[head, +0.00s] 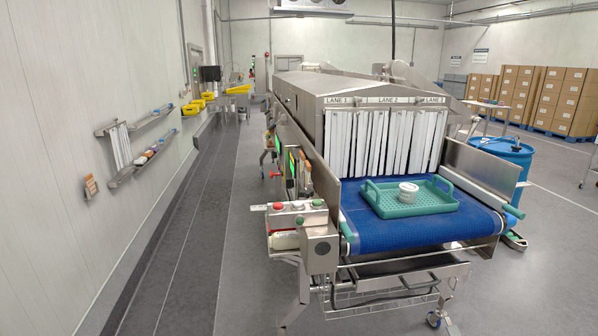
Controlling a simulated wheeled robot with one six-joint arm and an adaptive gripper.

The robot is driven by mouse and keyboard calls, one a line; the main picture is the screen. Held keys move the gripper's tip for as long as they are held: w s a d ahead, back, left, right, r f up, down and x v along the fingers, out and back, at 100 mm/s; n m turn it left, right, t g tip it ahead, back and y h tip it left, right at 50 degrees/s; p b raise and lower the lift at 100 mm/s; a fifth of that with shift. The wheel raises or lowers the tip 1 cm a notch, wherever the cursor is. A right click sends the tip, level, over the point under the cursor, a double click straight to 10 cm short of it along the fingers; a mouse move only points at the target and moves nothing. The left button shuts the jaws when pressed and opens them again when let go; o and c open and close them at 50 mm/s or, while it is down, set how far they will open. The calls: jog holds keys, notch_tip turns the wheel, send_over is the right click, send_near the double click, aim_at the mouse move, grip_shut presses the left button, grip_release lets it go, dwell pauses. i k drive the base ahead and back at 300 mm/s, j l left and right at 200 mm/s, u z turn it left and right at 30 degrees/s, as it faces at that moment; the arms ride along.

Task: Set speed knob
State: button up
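A steel control box (312,262) is mounted at the front left corner of the conveyor. Its front face carries a small dark round part (323,248) that may be the speed knob; its setting is too small to read. A red button (278,206), a pale button (297,205) and a green button (317,202) sit on top of the panel beside it. My gripper is not in view.
The blue conveyor belt (375,236) carries a green tray (385,205) with a white tub (408,190), in front of strip curtains (385,140). A blue barrel (510,155) stands at the right. The floor (240,285) left of the conveyor is clear.

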aim_at(290, 183)
jog(key=i+j+z, duration=0.1)
jog(key=i+j, duration=0.25)
jog(key=i+j+z, duration=0.1)
jog(key=i+j, duration=0.2)
jog(key=j, duration=0.2)
jog(key=i+j, duration=0.3)
jog(key=j, duration=0.15)
jog(key=i+j+z, duration=0.15)
jog(key=i+j, duration=0.15)
jog(key=j, duration=0.15)
